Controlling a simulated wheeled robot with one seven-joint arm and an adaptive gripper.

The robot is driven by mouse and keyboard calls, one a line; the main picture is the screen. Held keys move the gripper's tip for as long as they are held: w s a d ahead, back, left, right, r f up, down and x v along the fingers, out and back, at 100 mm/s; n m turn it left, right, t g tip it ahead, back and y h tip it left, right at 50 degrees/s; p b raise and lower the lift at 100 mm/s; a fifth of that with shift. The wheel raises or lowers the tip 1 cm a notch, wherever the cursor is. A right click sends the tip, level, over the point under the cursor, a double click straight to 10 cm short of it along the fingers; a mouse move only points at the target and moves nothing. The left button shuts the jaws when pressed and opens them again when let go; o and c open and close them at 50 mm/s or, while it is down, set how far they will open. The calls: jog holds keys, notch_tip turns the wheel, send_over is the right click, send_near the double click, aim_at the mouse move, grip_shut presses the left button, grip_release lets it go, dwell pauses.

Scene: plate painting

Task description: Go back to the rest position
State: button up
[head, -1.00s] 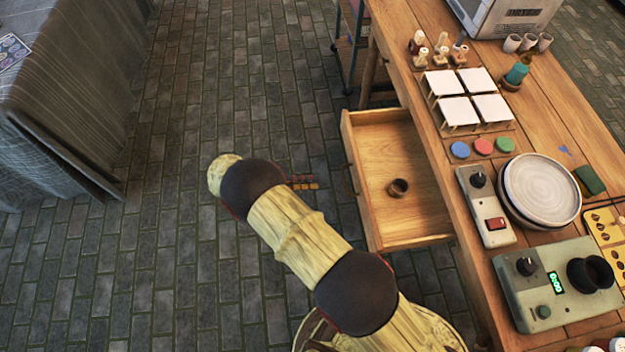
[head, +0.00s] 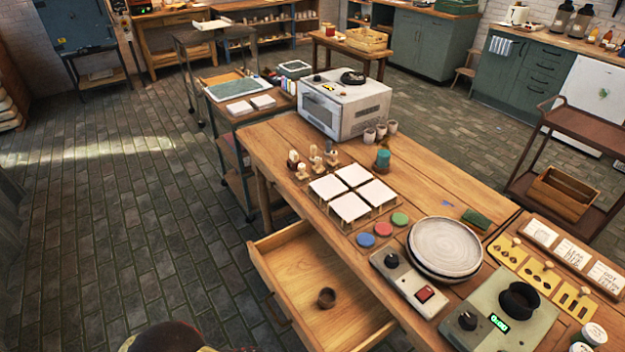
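In the head view my gripper is not visible. Only a rounded part of my arm shows at the bottom edge, left of the open drawer. The wooden workbench (head: 425,192) runs from the middle to the lower right. A stack of pale round plates (head: 445,246) sits on the bench beside a grey control box (head: 408,284). Red (head: 383,229), blue (head: 365,240) and green (head: 400,219) discs lie near several white tiles (head: 350,208) on small stands.
A white oven-like box (head: 345,105) stands at the bench's far end. A shelf cart (head: 235,130) is behind it to the left, and a brown trolley (head: 570,190) is at the right. The brick floor (head: 120,230) on the left is clear.

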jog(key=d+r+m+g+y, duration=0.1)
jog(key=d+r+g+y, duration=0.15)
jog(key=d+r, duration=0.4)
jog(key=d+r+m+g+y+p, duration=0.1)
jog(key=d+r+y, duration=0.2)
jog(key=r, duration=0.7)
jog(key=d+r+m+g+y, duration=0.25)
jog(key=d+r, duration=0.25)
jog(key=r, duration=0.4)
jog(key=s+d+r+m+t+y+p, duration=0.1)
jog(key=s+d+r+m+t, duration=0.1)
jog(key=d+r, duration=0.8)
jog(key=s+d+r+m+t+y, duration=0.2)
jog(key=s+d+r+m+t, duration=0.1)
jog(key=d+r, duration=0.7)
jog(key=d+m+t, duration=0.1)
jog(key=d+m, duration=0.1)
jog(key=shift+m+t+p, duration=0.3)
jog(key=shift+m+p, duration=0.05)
